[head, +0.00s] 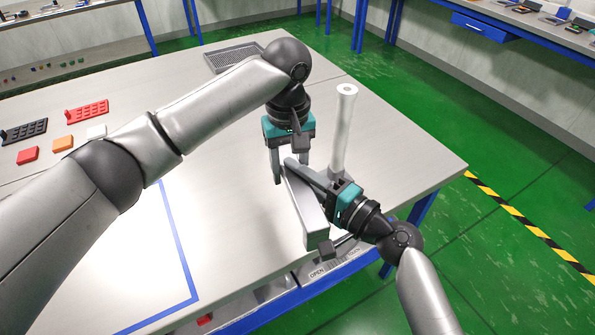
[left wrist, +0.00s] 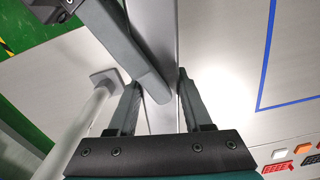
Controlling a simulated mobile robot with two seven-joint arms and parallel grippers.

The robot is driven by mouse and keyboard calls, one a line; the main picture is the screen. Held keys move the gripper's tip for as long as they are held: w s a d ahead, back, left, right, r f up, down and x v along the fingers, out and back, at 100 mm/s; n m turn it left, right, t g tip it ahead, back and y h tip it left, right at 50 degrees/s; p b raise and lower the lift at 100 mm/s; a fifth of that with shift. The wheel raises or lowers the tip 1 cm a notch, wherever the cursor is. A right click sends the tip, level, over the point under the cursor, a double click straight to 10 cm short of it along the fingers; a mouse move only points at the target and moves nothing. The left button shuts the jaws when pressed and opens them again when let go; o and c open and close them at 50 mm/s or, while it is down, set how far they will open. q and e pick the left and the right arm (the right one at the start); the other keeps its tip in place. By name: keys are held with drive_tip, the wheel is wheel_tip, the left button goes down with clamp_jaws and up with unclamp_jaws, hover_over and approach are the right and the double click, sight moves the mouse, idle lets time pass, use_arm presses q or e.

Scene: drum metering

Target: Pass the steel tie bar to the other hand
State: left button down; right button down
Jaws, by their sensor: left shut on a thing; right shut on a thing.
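The steel tie bar (head: 306,208) is a long grey square bar held over the table's right part, running from under my left gripper toward the near edge. My left gripper (head: 290,172) comes down from above and is shut on its far end. In the left wrist view the bar (left wrist: 158,30) passes between the left fingers (left wrist: 160,90). My right gripper (head: 312,206) reaches in from the lower right and is shut on the bar nearer its near end. One right finger (left wrist: 120,45) lies across the bar, close to the left fingers.
A white upright post (head: 343,130) on a square foot stands just right of the grippers. A grey mesh tray (head: 233,57) lies at the back. Red, orange and black parts lie at the left. Blue tape (head: 182,245) marks the table, which is clear around it.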

idle(0.8)
use_arm(q)
drive_tip(key=shift+c, duration=1.2)
unclamp_jaws()
